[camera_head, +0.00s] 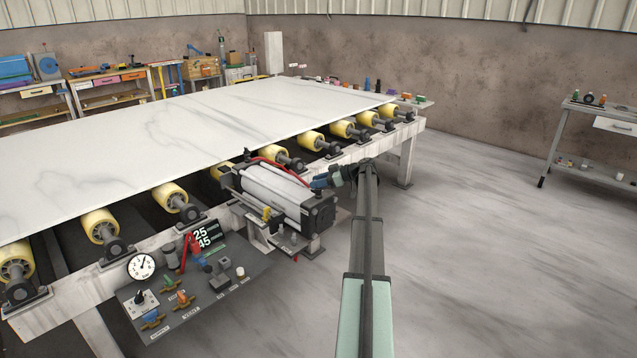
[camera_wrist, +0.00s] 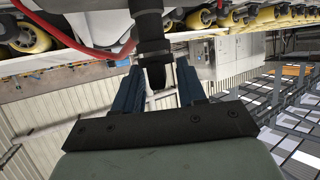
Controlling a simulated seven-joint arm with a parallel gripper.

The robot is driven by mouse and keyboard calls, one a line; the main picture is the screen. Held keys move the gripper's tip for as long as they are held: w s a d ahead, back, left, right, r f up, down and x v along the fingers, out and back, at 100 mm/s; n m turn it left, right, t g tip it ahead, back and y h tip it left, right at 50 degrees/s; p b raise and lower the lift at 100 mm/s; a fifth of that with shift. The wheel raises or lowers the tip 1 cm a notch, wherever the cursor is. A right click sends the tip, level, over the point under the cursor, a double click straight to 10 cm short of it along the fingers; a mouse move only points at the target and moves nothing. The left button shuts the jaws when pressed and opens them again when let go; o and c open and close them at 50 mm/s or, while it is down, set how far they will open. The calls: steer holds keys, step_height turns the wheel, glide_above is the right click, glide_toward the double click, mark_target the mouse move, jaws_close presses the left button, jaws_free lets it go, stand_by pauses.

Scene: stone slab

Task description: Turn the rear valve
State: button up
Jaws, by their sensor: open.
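My gripper (camera_head: 322,182) is at the right end of the silver cylinder unit (camera_head: 270,192), by the slab's near edge. In the wrist view its two dark blue fingers (camera_wrist: 157,88) are open. A black round fitting (camera_wrist: 151,25) comes down from the top of that view into the gap between the fingers. I cannot tell whether they touch it, or whether it belongs to the rear valve. A red hose (camera_wrist: 75,45) runs at its left. The control panel (camera_head: 235,290) has small coloured handles, among them a blue one (camera_head: 152,318) and an orange one (camera_head: 182,298).
A white marble slab (camera_head: 180,130) lies on yellow rollers (camera_head: 100,226). A pressure gauge (camera_head: 141,265) and a numeric display (camera_head: 205,236) stand at the panel's back. A grey trolley (camera_head: 598,115) is far right. The floor (camera_head: 480,230) right of my arm is clear.

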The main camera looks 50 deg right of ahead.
jaws_close()
stand_by(0.3)
steer(key=shift+a+m+h, duration=0.1)
steer(key=shift+m+h, duration=0.2)
steer(key=shift+h, duration=0.1)
steer(key=shift+s+m+t+h, duration=0.1)
steer(key=shift+m+t+h, duration=0.4)
steer(key=shift+m+h, duration=0.65)
steer(key=shift+m+t+h, duration=0.4)
steer(key=shift+m+h, duration=0.95)
steer(key=shift+h, duration=0.3)
